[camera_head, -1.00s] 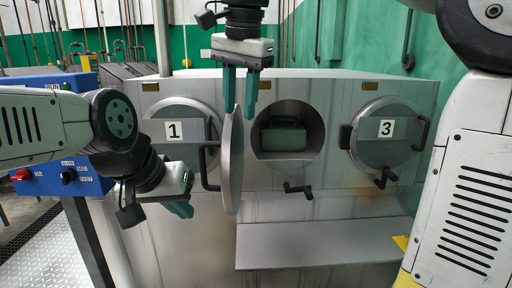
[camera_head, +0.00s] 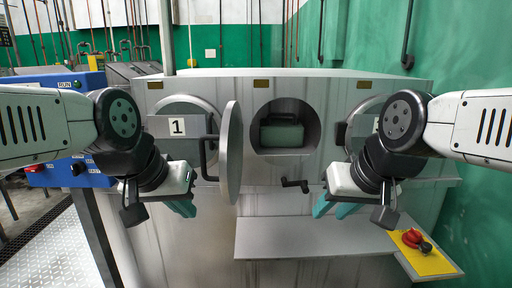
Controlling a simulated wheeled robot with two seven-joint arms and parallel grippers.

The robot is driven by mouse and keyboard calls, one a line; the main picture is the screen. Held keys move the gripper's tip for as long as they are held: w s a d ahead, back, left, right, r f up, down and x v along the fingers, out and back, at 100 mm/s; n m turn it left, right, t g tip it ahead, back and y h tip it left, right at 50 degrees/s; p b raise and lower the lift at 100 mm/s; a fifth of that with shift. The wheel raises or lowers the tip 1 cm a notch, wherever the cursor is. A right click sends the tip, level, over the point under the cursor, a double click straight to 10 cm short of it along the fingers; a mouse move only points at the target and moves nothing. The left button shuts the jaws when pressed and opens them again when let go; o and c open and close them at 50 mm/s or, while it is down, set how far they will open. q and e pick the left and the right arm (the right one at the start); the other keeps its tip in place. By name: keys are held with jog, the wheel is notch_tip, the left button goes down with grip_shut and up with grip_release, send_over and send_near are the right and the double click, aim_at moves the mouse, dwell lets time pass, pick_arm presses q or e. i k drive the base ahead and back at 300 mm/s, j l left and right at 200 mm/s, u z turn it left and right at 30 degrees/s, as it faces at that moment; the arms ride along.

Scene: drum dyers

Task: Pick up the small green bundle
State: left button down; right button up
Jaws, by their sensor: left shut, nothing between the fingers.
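A dark green bundle (camera_head: 282,133) lies inside the open middle drum (camera_head: 268,152) of the grey machine. Its lower part and sides are in shadow. The round drum door (camera_head: 230,155) stands open to the left of the opening, seen nearly edge-on. My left gripper (camera_head: 183,208) is shut and empty, low in front of the machine, left of the open door. My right gripper (camera_head: 334,209) is open and empty, with its fingers apart, below and right of the opening. Neither gripper touches the bundle.
A door marked 1 (camera_head: 185,127) is at the left; another door at the right is mostly hidden by my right arm. A crank handle (camera_head: 295,184) juts out below the opening. A flat shelf (camera_head: 315,238) runs below. A red knob (camera_head: 411,238) sits on a yellow plate.

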aim_at(273, 133)
jog(key=i+j+z, duration=0.15)
jog(key=j, duration=0.15)
jog(key=i+j+z, duration=0.15)
jog(key=j, duration=0.2)
jog(key=i+j+z, duration=0.15)
jog(key=j, duration=0.2)
jog(key=l+u, duration=0.15)
jog(key=l, duration=0.25)
jog(key=k+l+u, duration=0.1)
jog(key=l, duration=0.3)
jog(key=k+l+u, duration=0.15)
jog(key=l, duration=0.2)
jog(key=k+l+u, duration=0.1)
jog(key=l, duration=0.3)
jog(key=j+z, duration=0.1)
jog(key=z, duration=0.3)
jog(key=j+z, duration=0.15)
jog(key=z, duration=0.25)
jog(key=j+z, duration=0.15)
jog(key=z, duration=0.25)
jog(key=j+z, duration=0.15)
jog(key=z, duration=0.25)
jog(key=j, duration=0.65)
jog(key=k+z, duration=0.05)
